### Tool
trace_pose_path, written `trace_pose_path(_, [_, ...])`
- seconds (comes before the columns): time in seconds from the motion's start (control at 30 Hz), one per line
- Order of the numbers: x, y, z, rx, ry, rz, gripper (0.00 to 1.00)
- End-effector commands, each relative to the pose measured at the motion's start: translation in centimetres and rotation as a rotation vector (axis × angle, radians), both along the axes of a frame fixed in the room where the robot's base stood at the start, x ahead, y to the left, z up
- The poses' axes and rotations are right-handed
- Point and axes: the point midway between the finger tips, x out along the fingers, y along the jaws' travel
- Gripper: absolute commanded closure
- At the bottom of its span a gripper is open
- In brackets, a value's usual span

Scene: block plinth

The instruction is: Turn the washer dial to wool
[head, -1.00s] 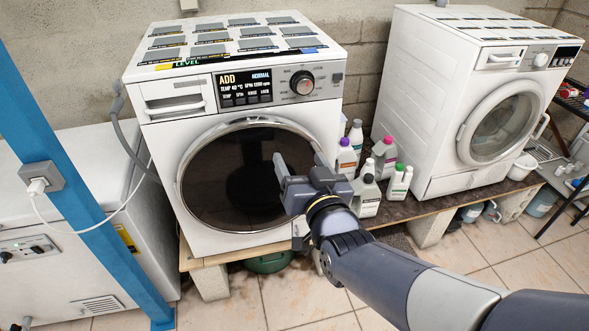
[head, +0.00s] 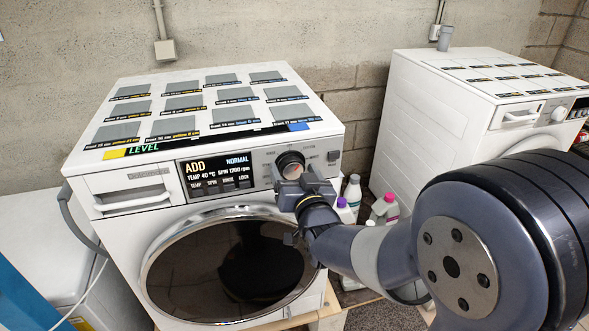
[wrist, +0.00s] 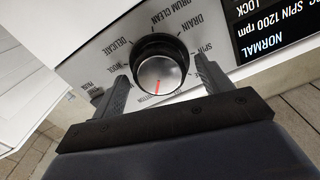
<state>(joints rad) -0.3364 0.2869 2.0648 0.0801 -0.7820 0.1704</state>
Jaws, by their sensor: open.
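The washer dial (head: 290,163) is a round silver knob with a dark rim on the front panel of the left washer (head: 200,193). It also shows in the wrist view (wrist: 160,74), its red mark pointing down toward my gripper's palm. Labels around it include delicate, drum clean, drain and spin; a small one at left, partly behind a finger, seems to read wool. My gripper (head: 290,174) is open, one finger on each side of the dial; I cannot tell whether they touch it. The display (head: 215,173) reads ADD, NORMAL, 40 °C, 1200 rpm.
Below the panel is the dark round door (head: 232,265). Bottles (head: 384,208) stand right of this washer, close under my arm. A second white washer (head: 440,110) stands further right. Flat grey tiles cover the left washer's top.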

Motion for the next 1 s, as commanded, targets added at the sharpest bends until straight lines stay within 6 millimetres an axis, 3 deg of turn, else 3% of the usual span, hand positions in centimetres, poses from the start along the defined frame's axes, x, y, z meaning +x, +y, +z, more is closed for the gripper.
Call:
trace_pose_path(0.33, [0.26, 0.07, 0.01, 0.0, -0.001, 0.0, 0.26])
trace_pose_path(0.87, [0.24, 0.08, 0.0, 0.0, 0.0, 0.0, 0.7])
trace_pose_path(1.0, [0.24, 0.07, -0.04, 0.003, 0.0, 0.0, 0.71])
